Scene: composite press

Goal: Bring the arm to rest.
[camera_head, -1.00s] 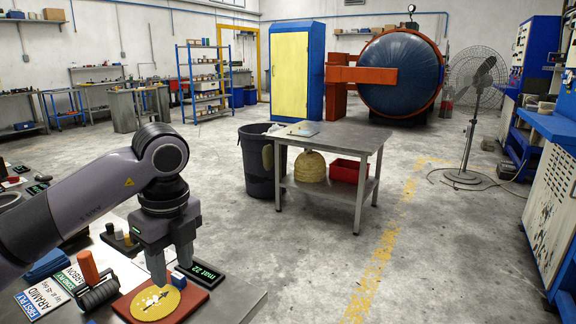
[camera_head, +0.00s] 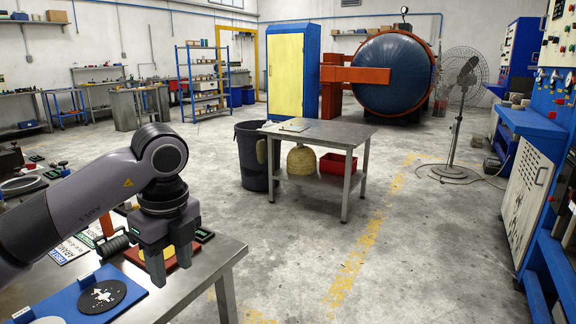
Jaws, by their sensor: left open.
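My left gripper (camera_head: 171,272) is in the lower left of the head view, at the end of my grey arm. Its two fingers point down and stand apart, with nothing between them. It is above the right part of a metal workbench (camera_head: 205,268). A red board with a yellow disc (camera_head: 178,254) lies behind the fingers and is partly hidden by them. My right gripper is not in view.
A black disc (camera_head: 102,296) lies on a blue board at the bench's front. Label cards and an orange-handled roller (camera_head: 106,222) are left of my gripper. A metal table (camera_head: 318,132) with a black bin (camera_head: 250,150) stands mid-floor. The floor right of the bench is clear.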

